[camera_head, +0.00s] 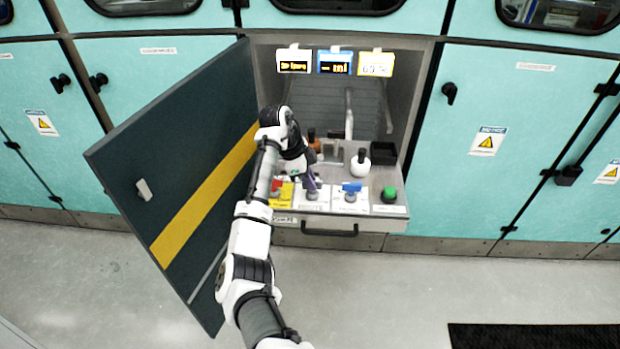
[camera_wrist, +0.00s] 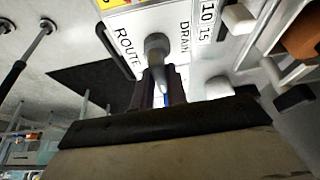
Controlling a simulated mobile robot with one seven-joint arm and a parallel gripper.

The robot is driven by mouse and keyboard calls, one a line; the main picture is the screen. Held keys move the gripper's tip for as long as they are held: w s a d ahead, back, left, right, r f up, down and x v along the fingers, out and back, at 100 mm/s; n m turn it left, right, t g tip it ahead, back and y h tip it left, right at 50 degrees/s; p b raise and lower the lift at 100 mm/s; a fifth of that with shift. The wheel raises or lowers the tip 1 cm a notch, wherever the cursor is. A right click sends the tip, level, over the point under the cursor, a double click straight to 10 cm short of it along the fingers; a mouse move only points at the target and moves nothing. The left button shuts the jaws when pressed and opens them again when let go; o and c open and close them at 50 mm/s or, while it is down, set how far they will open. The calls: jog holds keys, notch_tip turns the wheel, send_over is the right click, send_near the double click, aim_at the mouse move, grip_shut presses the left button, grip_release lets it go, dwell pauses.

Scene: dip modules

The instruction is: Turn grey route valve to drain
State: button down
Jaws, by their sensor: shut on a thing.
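The grey route valve (camera_wrist: 157,44) shows in the wrist view as a grey round hub with a lever on a white plate (camera_wrist: 132,22). The plate is lettered ROUTE on the left and DRAIN on the right. My gripper (camera_wrist: 162,82) has its two dark fingers on either side of the lever and is shut on it. The lever's far end is partly hidden between the fingers. In the head view my gripper (camera_head: 312,182) reaches down onto the valve, second from the left in the front row, and covers most of it.
A red valve on a yellow plate (camera_head: 284,194) is at left, a blue valve (camera_head: 351,188) and a green button (camera_head: 389,195) at right. Behind are a white round flask (camera_head: 360,167) and a black bin (camera_head: 384,153). An open dark door (camera_head: 150,180) stands left of my arm.

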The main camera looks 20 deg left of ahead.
jog(key=n+p, duration=0.1)
jog(key=n, duration=0.1)
jog(key=n+t+p, duration=0.1)
jog(key=n+p, duration=0.1)
jog(key=shift+s+d+r+n+t+y, duration=0.1)
jog(key=shift+d+r+n+t+y, duration=0.1)
jog(key=shift+n+t+y, duration=0.1)
jog(key=n+p, duration=0.1)
jog(key=n, duration=0.1)
jog(key=n+t+y+p, duration=0.1)
jog(key=n+p, duration=0.1)
jog(key=shift+s+y, duration=0.1)
jog(key=shift+y, duration=0.2)
jog(key=n+y+p, duration=0.1)
jog(key=n+p, duration=0.1)
jog(key=n, duration=0.1)
jog(key=n+y+p, duration=0.1)
jog(key=n, duration=0.1)
jog(key=shift+d+n+t+p, duration=0.15)
jog(key=shift+n+t+p, duration=0.15)
jog(key=shift+n+p, duration=0.1)
jog(key=shift+n+y+p, duration=0.6)
jog(key=shift+n+p, duration=0.25)
jog(key=shift+n, duration=0.65)
jog(key=shift+f, duration=0.1)
jog(key=c, duration=1.4)
grip_release()
